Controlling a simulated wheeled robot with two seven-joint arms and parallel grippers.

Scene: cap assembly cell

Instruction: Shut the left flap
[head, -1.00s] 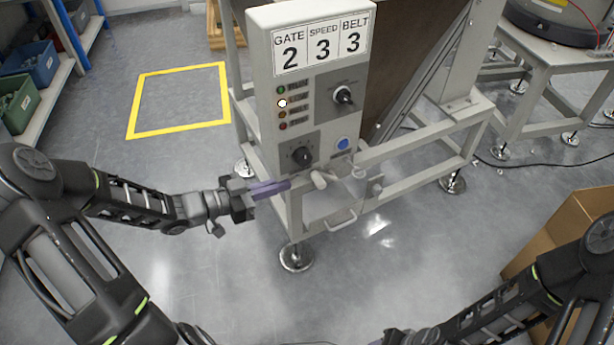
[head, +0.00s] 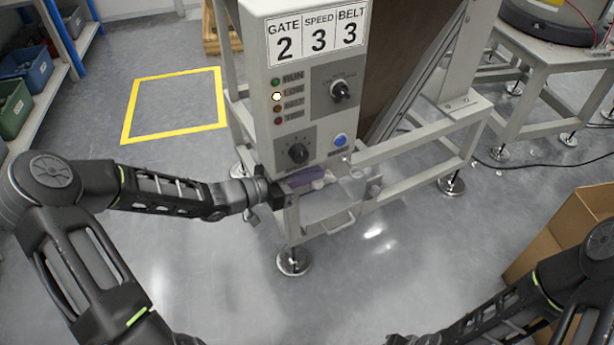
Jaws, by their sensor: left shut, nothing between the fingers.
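The grey control cabinet (head: 325,60) stands on a pale frame in the middle. At its foot is a see-through bin or panel (head: 325,205) with a pale pull handle (head: 338,223). A small clear piece (head: 357,184) sits to its right. I cannot tell for sure which part is the left flap. My left gripper (head: 305,178) is shut and empty, its purple fingers pointing right. The fingers are just below the cabinet, over the left part of the clear bin, close to a small whitish part (head: 319,184). Contact is unclear. My right gripper's fingers are out of the picture.
The cabinet front carries a lower dark knob (head: 298,153), an upper knob (head: 340,91) and a blue button (head: 340,140). Frame bars (head: 420,141) run right of the bin. An open cardboard box (head: 570,235) stands at right. The floor in front is clear.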

